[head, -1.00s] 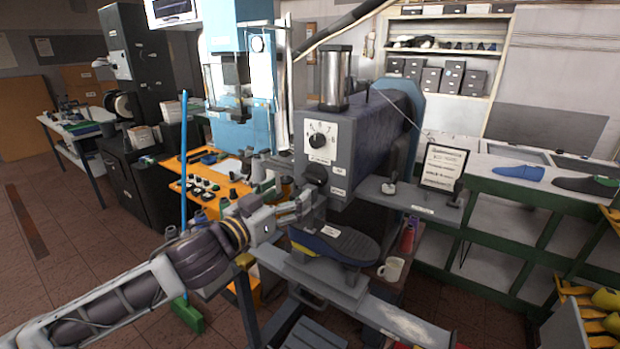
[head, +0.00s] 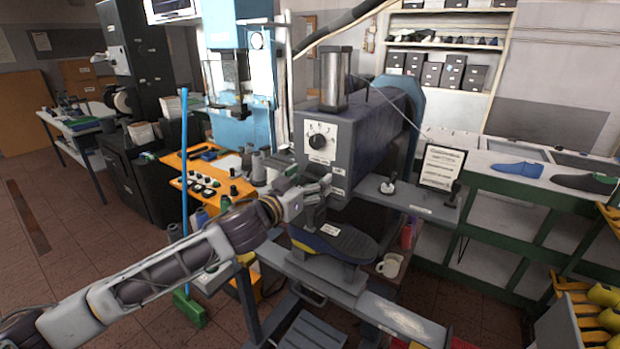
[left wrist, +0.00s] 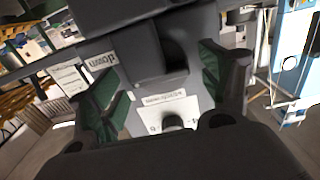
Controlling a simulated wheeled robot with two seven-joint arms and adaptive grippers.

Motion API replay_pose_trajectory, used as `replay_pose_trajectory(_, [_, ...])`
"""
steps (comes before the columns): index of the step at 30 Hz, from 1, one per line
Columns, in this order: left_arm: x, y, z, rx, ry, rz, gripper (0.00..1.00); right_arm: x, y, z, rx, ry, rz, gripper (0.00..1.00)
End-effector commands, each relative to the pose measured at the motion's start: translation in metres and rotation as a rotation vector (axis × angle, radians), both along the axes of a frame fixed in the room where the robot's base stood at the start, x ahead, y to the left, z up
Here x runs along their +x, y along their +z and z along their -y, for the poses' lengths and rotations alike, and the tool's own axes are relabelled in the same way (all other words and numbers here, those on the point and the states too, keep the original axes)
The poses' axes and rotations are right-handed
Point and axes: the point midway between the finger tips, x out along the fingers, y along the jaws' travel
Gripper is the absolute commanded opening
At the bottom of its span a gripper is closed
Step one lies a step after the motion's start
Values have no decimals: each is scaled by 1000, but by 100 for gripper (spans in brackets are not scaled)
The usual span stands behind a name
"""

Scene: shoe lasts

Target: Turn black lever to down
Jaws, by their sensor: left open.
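The black lever (left wrist: 165,58) is a dark block on the front of the grey machine (head: 322,135). It shows in the left wrist view between my fingers, which look upside down there. In the head view it is mostly hidden by my left gripper (head: 318,188). My left gripper is open, with its green-padded fingers (left wrist: 160,88) on either side of the lever; I cannot tell whether they touch it. A label reading "down" (left wrist: 99,58) shows upside down beside the left finger. My right gripper is not in view.
A dial (head: 317,141) sits above the lever. A dark shoe sole (head: 335,243) lies under the machine head. A white mug (head: 391,265) stands to the right. An orange bench (head: 175,163) with small parts is on the left, and a blue pole (head: 184,150) stands near my arm.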

Motion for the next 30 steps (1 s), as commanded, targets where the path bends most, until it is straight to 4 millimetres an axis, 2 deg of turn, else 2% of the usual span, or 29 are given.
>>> replay_pose_trajectory(13, [4, 0, 3, 0, 0, 0, 79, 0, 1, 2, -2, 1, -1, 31])
replay_pose_trajectory(24, [4, 0, 3, 0, 0, 0, 33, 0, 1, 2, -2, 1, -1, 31])
replay_pose_trajectory(30, [4, 0, 3, 6, -1, 4, 33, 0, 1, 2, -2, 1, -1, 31])
